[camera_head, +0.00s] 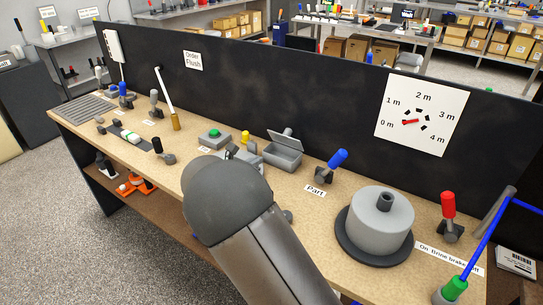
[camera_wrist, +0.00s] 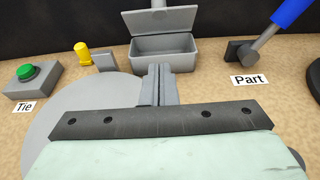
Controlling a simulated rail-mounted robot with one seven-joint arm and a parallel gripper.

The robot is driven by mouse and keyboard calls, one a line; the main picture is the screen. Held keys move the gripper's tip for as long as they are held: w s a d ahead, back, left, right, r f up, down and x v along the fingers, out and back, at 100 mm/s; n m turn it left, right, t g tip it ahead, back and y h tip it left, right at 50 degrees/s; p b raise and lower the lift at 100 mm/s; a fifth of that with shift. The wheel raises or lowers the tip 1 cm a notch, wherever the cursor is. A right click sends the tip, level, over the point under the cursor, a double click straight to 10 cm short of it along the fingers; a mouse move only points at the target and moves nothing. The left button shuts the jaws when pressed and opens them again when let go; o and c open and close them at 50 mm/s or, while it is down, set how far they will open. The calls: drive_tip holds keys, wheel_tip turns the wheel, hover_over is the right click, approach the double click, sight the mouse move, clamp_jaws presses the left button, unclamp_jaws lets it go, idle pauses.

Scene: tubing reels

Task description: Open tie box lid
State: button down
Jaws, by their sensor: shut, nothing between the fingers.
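The tie box (camera_head: 283,157) is a small grey box on the bench, and it also shows in the wrist view (camera_wrist: 166,59). Its lid (camera_head: 286,137) is raised and tilts back towards the black panel; the lid is also in the wrist view (camera_wrist: 160,22). The box interior looks empty from here. My gripper (camera_wrist: 159,72) is shut and empty, just in front of the box's front wall; I cannot tell whether it touches it.
Left of the box are a green button (camera_wrist: 27,72) labelled Tie and a yellow knob (camera_wrist: 83,52). Right are a blue-handled lever (camera_head: 337,159) labelled Part and a grey reel (camera_head: 380,217). A black panel (camera_head: 300,92) stands behind.

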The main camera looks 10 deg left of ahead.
drive_tip(key=p, duration=0.2)
approach(284, 140)
drive_tip(key=f, duration=0.1)
drive_tip(key=w+d+f, duration=0.1)
drive_tip(key=f, duration=0.1)
drive_tip(key=shift+w+d+f, duration=0.2)
drive_tip(key=shift+w, duration=0.2)
drive_tip(key=shift+w+d+r+p, duration=0.2)
drive_tip(key=shift+w+r+p, duration=0.15)
drive_tip(key=shift+w, duration=0.15)
drive_tip(key=shift+w+d+r+p, duration=0.25)
drive_tip(key=shift+w+r, duration=0.1)
drive_tip(key=shift+w, duration=0.15)
drive_tip(key=shift+w+d+r, duration=0.25)
drive_tip(key=shift+w, duration=0.3)
